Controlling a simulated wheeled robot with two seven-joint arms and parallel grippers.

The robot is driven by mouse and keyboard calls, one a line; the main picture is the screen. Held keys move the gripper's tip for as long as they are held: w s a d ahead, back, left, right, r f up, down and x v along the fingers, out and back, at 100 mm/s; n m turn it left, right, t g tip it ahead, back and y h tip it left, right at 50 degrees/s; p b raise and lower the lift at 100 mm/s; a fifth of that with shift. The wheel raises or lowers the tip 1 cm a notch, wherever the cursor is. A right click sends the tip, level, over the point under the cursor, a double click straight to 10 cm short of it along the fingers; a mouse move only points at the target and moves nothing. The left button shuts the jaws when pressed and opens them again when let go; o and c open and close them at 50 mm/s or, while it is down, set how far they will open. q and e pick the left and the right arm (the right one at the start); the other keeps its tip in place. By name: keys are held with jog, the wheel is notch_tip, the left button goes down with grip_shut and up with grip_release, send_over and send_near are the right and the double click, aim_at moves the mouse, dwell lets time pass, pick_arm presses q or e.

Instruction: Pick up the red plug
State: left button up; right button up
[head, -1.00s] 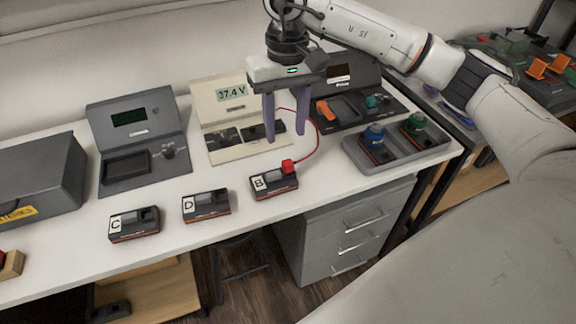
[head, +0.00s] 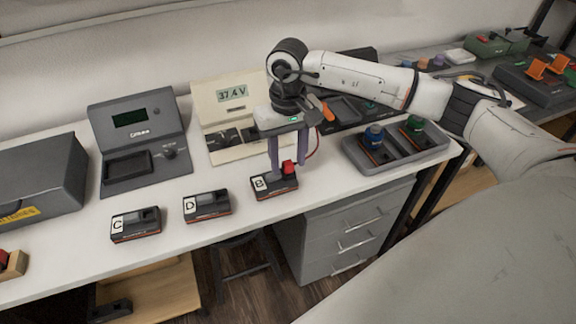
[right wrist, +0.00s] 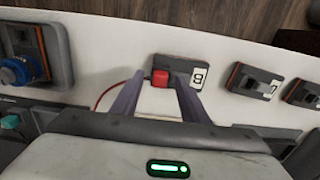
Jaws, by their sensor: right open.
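The red plug (head: 289,167) sits on the right end of the module marked B (head: 272,186), near the table's front edge. It also shows in the right wrist view (right wrist: 160,77), with a red cable (right wrist: 108,90) running off to the left. My right gripper (head: 289,168) is open and points down at module B. In the right wrist view its two fingers (right wrist: 158,97) stand apart, with the red plug between or just beyond their tips. I cannot tell whether they touch it. My left gripper is not in view.
Modules D (head: 207,206) and C (head: 135,225) stand left of B. A meter reading 37.4 V (head: 228,112) stands behind. A grey tray (head: 437,151) with blue and green knobbed parts lies to the right. Bare white table lies between them.

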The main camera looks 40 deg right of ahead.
aim_at(288, 163)
grip_shut()
jog(key=shift+r, duration=0.1)
notch_tip(288, 163, up, 10)
dwell(0.5)
